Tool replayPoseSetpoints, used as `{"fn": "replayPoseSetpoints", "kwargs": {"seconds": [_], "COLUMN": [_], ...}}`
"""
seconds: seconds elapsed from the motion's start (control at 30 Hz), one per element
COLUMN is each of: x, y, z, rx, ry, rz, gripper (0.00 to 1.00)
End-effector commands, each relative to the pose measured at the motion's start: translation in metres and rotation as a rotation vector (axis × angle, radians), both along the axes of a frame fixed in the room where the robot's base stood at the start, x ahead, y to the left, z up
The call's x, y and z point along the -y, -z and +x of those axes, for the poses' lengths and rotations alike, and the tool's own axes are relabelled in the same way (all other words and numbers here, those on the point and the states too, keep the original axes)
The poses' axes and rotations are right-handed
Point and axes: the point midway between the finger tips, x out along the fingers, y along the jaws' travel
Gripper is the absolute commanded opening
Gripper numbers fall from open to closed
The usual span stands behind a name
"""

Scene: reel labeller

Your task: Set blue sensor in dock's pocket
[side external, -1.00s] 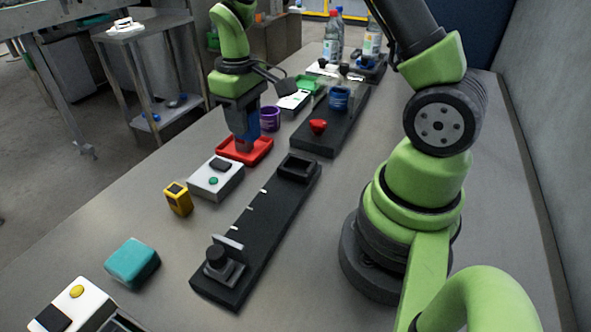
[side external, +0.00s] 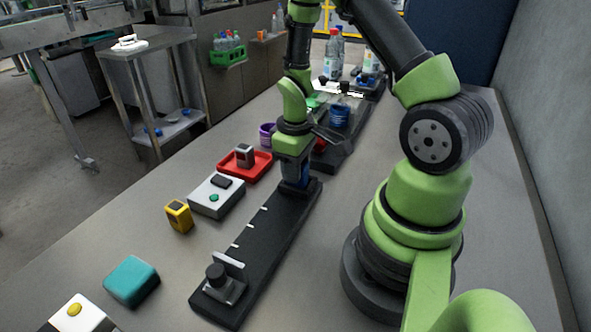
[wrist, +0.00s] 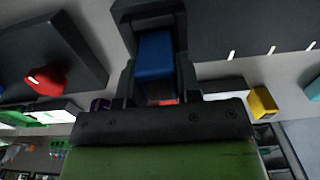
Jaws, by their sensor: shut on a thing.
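The blue sensor (wrist: 156,56) is between the jaws of my gripper (side external: 297,178). A little of the blue sensor (side external: 303,173) shows below the wrist in the side view. The dock (side external: 252,248) is a long black plate with white marks along its edge. My gripper is at its far end, over the pocket, and hides the pocket in the side view. In the wrist view the dark pocket rim (wrist: 150,8) shows near the sensor's end. I cannot tell whether the sensor is inside the pocket or just above it.
A red tray (side external: 262,168) holds a grey block (side external: 244,155). Near it are a white box (side external: 216,196) with a green button, a yellow block (side external: 178,215) and a teal block (side external: 132,280). A black knob fixture (side external: 217,278) stands on the dock's near end.

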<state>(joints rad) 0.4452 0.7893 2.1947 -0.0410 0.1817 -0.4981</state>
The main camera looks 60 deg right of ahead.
Motion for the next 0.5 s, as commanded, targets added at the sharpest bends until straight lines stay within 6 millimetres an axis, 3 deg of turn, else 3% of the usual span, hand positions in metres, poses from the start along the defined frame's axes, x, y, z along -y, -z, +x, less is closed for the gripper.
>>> {"fn": "replayPoseSetpoints", "kwargs": {"seconds": [0.47,0.5], "x": [-0.0001,0.0000], "y": [0.0115,0.0110], "z": [0.0000,0.0002], "rx": [0.000,0.001], "ry": [0.000,0.000], "rz": [0.000,0.000], "gripper": [0.08,0.41]}}
